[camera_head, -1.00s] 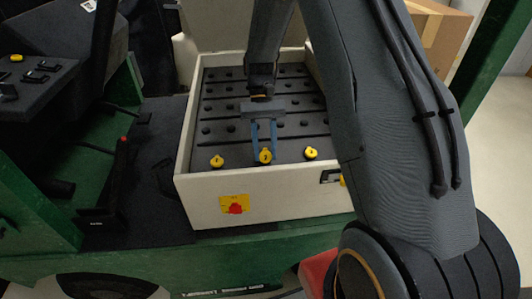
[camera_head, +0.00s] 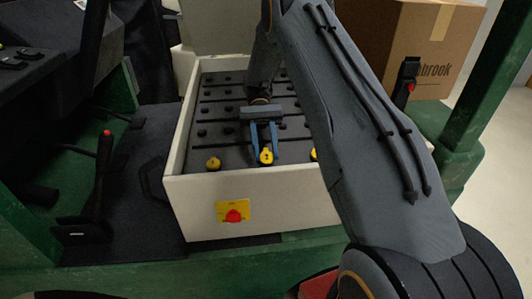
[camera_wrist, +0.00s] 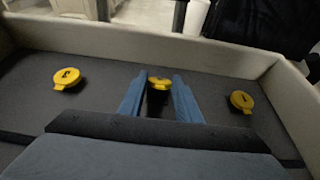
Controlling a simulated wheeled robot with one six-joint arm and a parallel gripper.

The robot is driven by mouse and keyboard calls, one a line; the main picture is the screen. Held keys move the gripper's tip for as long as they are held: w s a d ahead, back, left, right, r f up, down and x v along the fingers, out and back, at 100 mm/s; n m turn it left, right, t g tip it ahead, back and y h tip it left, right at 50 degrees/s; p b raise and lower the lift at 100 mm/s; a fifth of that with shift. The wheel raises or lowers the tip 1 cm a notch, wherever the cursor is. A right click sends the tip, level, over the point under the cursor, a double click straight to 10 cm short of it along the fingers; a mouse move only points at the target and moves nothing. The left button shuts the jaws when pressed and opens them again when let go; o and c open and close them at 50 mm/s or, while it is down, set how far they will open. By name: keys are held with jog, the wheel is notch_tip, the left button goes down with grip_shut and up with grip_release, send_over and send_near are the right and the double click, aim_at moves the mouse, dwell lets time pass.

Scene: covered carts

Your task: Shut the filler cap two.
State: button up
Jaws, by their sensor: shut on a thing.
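Three yellow filler caps stand in a row on the dark top inside a cream open box. The middle cap (camera_head: 267,157) is between the two blue fingers of my gripper (camera_head: 266,151), which is shut on it. In the wrist view the middle cap (camera_wrist: 159,84) shows between the fingertips, with a dark gap under its near edge. The left cap (camera_head: 214,164) stands free. The right cap (camera_head: 315,155) is partly hidden by my arm; it shows whole at the left of the wrist view (camera_wrist: 67,78). I cannot read any numbers on the caps.
The cream box wall (camera_head: 185,190) runs close in front of the caps and carries a red knob on a yellow plate (camera_head: 233,212). A black lever with a red tip (camera_head: 103,170) stands at the left. A cardboard box (camera_head: 425,45) and a green post (camera_head: 470,95) are at the right.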

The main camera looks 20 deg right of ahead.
jog(key=shift+f, duration=0.15)
jog(key=o, duration=1)
jog(key=shift+r, duration=0.2)
